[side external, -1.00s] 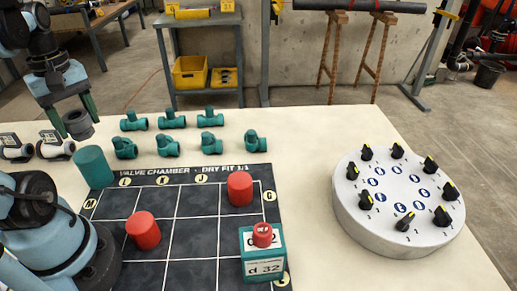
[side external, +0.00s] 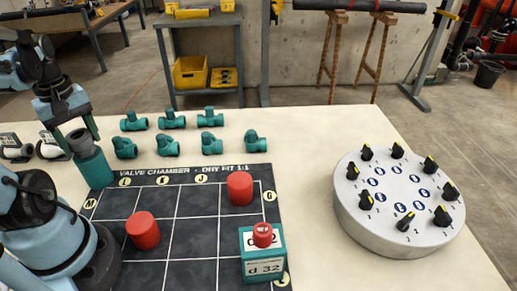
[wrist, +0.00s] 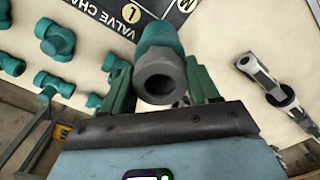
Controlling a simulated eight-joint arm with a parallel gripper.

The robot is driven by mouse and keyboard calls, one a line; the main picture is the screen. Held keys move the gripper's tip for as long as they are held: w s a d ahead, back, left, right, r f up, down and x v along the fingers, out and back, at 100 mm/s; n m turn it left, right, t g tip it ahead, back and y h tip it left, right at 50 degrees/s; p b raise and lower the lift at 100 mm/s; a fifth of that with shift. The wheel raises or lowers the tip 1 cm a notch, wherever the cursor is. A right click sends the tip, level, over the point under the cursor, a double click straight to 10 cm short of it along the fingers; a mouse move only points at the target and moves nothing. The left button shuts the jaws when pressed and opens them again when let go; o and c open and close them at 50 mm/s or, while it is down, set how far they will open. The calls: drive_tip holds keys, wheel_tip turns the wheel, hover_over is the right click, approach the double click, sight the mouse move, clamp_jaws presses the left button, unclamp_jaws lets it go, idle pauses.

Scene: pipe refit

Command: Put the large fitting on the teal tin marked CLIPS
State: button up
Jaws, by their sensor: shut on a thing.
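Several small teal fittings (side external: 168,146) stand in rows right of the tin. The dark board (side external: 190,225) holds two red cylinders (side external: 240,188) and a teal box (side external: 262,256) with a red piece on top. A round grey dial plate (side external: 398,212) is at right.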

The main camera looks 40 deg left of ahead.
drive_tip(key=shift+f, duration=0.1)
drive_tip(key=o, duration=1.1)
wheel_tip(320, 180, up, 12)
drive_tip(key=w+d+f+m+t, duration=0.2)
drive_tip(key=w+d+f+m, duration=0.1)
drive_tip(key=w+d+m, duration=0.2)
drive_tip(key=w+d+f+m+t, duration=0.2)
drive_tip(key=w+d+f+m, duration=0.1)
drive_tip(key=w+d+m, duration=0.2)
drive_tip(key=w+d+f+m+t, duration=0.3)
drive_tip(key=w+d+m, duration=0.2)
drive_tip(key=d+m, duration=0.3)
drive_tip(key=shift+w+d, duration=0.3)
drive_tip(key=shift+d, duration=0.3)
